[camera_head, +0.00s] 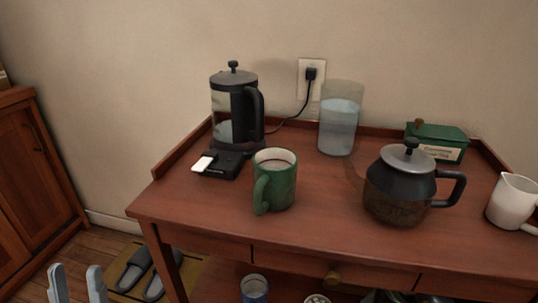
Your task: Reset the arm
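My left gripper (76,270) shows at the bottom left corner. Its two pale grey fingers point up and stand apart, with nothing between them. It is over the floor side, left of the wooden table (330,185) and apart from it. My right gripper is not in this view. On the table stand a green mug (280,185), a French press (232,108) on a dark base, a glass of water (339,125) and a dark teapot (395,190) with a metal lid.
A white pitcher (508,200) and a green box (437,143) stand at the table's right. A cord runs to a wall outlet (311,78). Slippers (136,268) lie on a floor mat. A wooden cabinet (35,180) stands left. A cup (254,290) shows below the table.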

